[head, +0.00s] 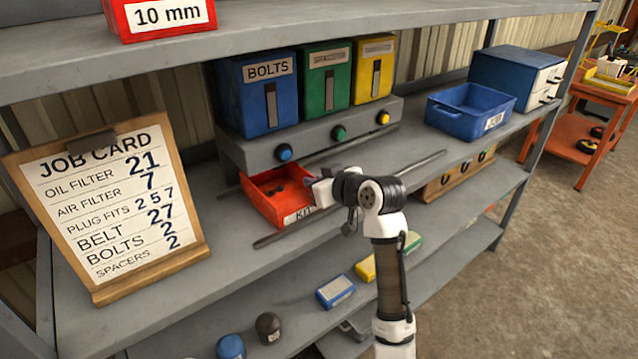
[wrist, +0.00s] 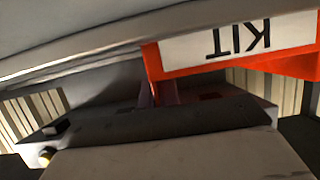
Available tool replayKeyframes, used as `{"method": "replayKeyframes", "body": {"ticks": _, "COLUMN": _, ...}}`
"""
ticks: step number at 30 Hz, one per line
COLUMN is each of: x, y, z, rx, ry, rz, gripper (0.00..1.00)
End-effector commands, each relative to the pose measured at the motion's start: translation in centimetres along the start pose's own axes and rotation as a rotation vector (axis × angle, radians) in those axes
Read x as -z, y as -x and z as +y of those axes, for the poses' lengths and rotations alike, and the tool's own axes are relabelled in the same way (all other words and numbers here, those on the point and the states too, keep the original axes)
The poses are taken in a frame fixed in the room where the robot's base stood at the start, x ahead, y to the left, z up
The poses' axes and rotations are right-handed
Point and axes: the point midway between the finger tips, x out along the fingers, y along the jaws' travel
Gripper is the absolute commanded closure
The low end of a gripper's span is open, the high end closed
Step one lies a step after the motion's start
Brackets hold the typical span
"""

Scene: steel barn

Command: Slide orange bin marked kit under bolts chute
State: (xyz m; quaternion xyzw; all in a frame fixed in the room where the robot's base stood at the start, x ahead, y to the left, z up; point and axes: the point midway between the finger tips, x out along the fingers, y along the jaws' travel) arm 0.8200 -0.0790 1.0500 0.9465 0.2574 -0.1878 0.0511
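The orange bin marked KIT (head: 268,208) sits on the grey shelf in front of the dispenser ledge, below the blue button (head: 284,152) of the blue BOLTS dispenser (head: 257,100). A few small dark pieces lie in the bin. My gripper (head: 318,191) is at the bin's right front corner, beside its label. In the wrist view the bin's orange wall (wrist: 288,66) and upside-down KIT label are very close. The fingertips are not clearly seen, so I cannot tell their opening or whether they touch the bin.
Dark rails (head: 400,176) run along the shelf beside the bin. Green (head: 324,80) and yellow (head: 373,70) dispensers stand right of the blue one. A blue tray (head: 462,120) sits farther right. A job card board (head: 110,205) leans at the left.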

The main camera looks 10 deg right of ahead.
Motion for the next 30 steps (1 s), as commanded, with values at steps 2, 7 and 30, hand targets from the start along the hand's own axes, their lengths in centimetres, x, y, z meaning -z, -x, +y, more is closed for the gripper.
{"method": "replayKeyframes", "body": {"ticks": 2, "x": 0.12, "y": -0.14, "z": -0.02, "rx": -0.001, "ry": 0.000, "rz": 0.001, "gripper": 1.00}}
{"method": "replayKeyframes", "body": {"ticks": 7, "x": 0.16, "y": -0.24, "z": -0.01, "rx": -0.003, "ry": 0.000, "rz": 0.001, "gripper": 1.00}}
{"method": "replayKeyframes", "body": {"ticks": 30, "x": 0.05, "y": 0.20, "z": -0.02, "rx": -0.002, "ry": 0.000, "rz": 0.001, "gripper": 0.71}}
